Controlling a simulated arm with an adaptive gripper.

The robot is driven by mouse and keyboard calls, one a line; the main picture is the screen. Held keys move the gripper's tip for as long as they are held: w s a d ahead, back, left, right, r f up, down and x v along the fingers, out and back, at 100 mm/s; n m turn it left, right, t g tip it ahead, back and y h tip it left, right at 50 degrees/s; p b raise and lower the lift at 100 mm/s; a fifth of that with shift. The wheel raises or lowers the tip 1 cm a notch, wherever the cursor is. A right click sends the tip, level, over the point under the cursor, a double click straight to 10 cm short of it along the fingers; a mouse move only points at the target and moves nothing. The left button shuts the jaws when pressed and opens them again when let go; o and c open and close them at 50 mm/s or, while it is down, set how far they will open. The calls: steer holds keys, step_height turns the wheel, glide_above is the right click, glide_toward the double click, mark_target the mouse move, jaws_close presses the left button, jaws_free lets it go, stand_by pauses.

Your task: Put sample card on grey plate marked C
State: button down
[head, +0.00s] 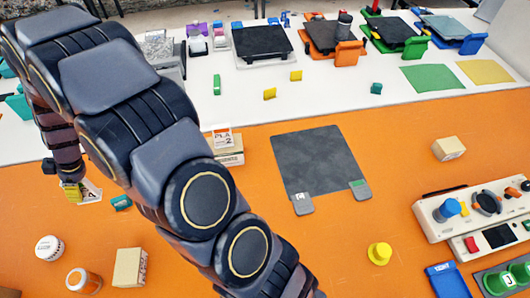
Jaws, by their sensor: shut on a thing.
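My gripper (67,184) is at the far left, pointing down near the orange table. It is shut on a small yellow piece (73,193), which I take to be the sample card; the arm and fingers partly hide it. A white piece with a dark letter (91,190) is right beside it; I cannot tell whether they touch. The dark grey plate (318,158) lies flat and bare at the middle of the table, well to the right of my gripper. A grey tab with a white label (302,203) is at its front left corner; its letter is too small to read surely.
A labelled box (228,150) stands left of the plate, behind my arm. A yellow knob (379,253), a tan block (449,149) and a control panel (470,212) lie to the right. Printers (262,42) line the back.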

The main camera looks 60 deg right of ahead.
step_height(320, 180, up, 3)
steer(key=shift+r, duration=0.2)
steer(key=s+d+m+t+h, duration=0.1)
steer(key=d+m, duration=0.3)
steer(key=d, duration=1)
steer(key=m+h, duration=0.6)
steer(key=m, duration=0.8)
glide_above(316, 158)
steer(key=s+a, duration=0.1)
step_height(316, 158, down, 8)
steer(key=f, duration=0.1)
steer(key=shift+g, duration=0.4)
steer(key=shift+s+a+f, duration=0.1)
steer(key=shift+f, duration=1.95)
steer(key=shift+a+f, duration=0.1)
steer(key=shift+f, duration=1.95)
steer(key=shift+f, duration=0.15)
steer(key=c, duration=1.2)
jaws_free()
